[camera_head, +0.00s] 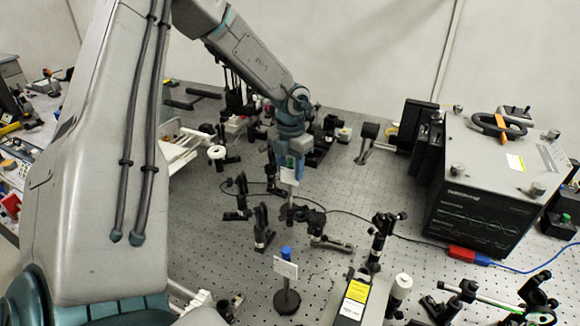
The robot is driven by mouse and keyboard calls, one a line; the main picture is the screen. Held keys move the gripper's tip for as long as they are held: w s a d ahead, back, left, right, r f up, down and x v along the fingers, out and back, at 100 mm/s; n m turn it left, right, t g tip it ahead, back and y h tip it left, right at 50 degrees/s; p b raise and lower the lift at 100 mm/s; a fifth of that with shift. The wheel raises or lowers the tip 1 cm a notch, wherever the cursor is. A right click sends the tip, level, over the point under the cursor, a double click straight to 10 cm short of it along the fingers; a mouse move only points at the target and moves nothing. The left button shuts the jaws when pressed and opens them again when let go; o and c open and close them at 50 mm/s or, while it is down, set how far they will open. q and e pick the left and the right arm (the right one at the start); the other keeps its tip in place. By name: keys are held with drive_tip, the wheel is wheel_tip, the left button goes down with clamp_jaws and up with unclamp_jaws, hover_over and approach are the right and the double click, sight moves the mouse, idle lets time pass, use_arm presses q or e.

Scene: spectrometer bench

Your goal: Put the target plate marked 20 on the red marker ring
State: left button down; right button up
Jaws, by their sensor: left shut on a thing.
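My left gripper (291,158) reaches in from the upper left and points down over the middle of the bench. It is shut on a small white target plate (289,176), whose top sits between the fingers. Its number is too small to read. The plate hangs above or in front of dark optics mounts; I cannot tell its exact height. A second white plate (285,268) with a blue knob stands upright on a round black base nearer the front. Its marking is also unreadable. I cannot make out the red marker ring. My right gripper is not in view.
A perforated optical bench (340,215) carries several black mounts around the gripper. A large grey instrument box (485,190) stands at the right, with a red-and-blue connector (468,255) before it. A yellow-labelled box (354,298) lies at the front. Some bare bench shows between the mounts.

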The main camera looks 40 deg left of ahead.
sight(291, 159)
use_arm(q)
drive_tip(key=c, duration=0.7)
unclamp_jaws()
drive_tip(key=shift+c, duration=0.2)
drive_tip(key=shift+r+p, duration=0.2)
drive_tip(key=shift+p, duration=0.25)
wheel_tip(291, 159, up, 4)
drive_tip(key=shift+w+f+b, duration=0.15)
drive_tip(key=shift+f+b, duration=0.1)
drive_tip(key=shift+b, duration=1)
wheel_tip(291, 159, up, 8)
drive_tip(key=shift+f+b, duration=0.25)
drive_tip(key=shift+b, duration=0.85)
drive_tip(key=shift+r, duration=0.35)
